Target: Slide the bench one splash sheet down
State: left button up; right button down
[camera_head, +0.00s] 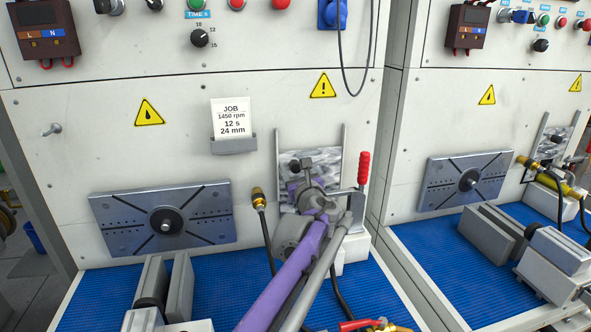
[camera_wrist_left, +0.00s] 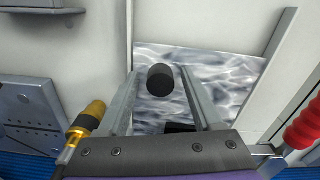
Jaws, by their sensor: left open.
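The bench one splash sheet (camera_head: 327,164) is a grey, mottled, glossy panel between two upright metal rails on the left bench's white wall. It also fills the middle of the left wrist view (camera_wrist_left: 215,75). A black round knob (camera_wrist_left: 161,82) sticks out from it. My left gripper (camera_head: 302,167) is in front of the sheet, and its arm covers the sheet's lower part in the head view. In the left wrist view its two fingers (camera_wrist_left: 161,95) are open on either side of the knob. I cannot tell whether they touch it. My right gripper is not in view.
A red-handled clamp (camera_head: 363,168) stands close right of the gripper. A brass-tipped hose (camera_head: 259,199) is close on the left, beside a slotted metal plate (camera_head: 120,222). A job card (camera_head: 233,118) hangs above. A second bench's plate (camera_head: 440,185) is at right.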

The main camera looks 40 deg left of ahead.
pick_arm(q)
jog(key=v, duration=1.1)
